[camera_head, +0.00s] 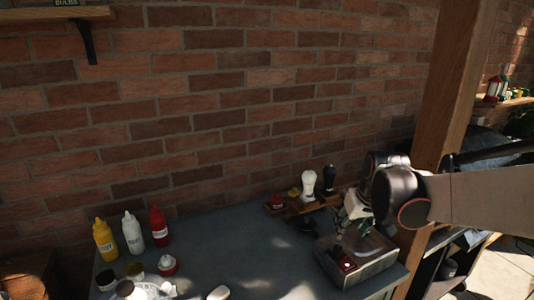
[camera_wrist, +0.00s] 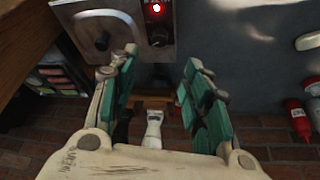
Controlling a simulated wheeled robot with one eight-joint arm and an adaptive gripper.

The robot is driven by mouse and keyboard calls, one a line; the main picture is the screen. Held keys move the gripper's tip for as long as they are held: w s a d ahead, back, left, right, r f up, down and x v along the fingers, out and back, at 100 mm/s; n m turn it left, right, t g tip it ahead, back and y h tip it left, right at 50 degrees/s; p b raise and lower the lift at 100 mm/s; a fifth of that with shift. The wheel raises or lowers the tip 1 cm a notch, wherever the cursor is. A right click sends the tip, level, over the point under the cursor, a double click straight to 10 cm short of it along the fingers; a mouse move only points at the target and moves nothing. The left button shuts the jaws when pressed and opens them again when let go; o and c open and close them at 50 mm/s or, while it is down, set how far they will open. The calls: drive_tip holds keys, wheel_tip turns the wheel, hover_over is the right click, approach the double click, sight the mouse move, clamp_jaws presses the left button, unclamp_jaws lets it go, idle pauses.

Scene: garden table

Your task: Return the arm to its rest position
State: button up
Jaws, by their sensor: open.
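My gripper (camera_head: 350,212) is at the right of the head view, at the end of my arm, which reaches in from the right edge. It hangs above the table's back right part, close to a metal box (camera_head: 375,268). In the wrist view my gripper (camera_wrist: 160,66) shows two green-padded fingers spread apart with nothing held between them. The metal box (camera_wrist: 95,30) lies beyond the fingers there, with a lit red light (camera_wrist: 156,8).
A wooden stand with a white-handled tool (camera_head: 308,185) and a black-handled tool (camera_head: 328,178) is left of my gripper. Yellow (camera_head: 105,240), white (camera_head: 133,233) and red (camera_head: 159,227) bottles stand at the left. A wooden post (camera_head: 452,90) rises close by my arm. The table's middle (camera_head: 240,245) is mostly clear.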

drive_tip(key=s+a+r, duration=0.3)
drive_tip(key=s+r, duration=0.2)
drive_tip(key=s, duration=0.2)
drive_tip(key=s+a+f+t+b, duration=0.1)
drive_tip(key=s+a+f+b, duration=0.1)
drive_tip(key=s, duration=0.5)
drive_tip(key=s+a+f+t+b, duration=0.1)
drive_tip(key=s+a+f+b, duration=0.1)
drive_tip(key=s, duration=0.5)
wheel_tip(320, 180, down, 2)
drive_tip(key=shift+a+f+t+b, duration=0.2)
drive_tip(key=shift+a+t+b, duration=0.1)
drive_tip(key=shift+a, duration=0.45)
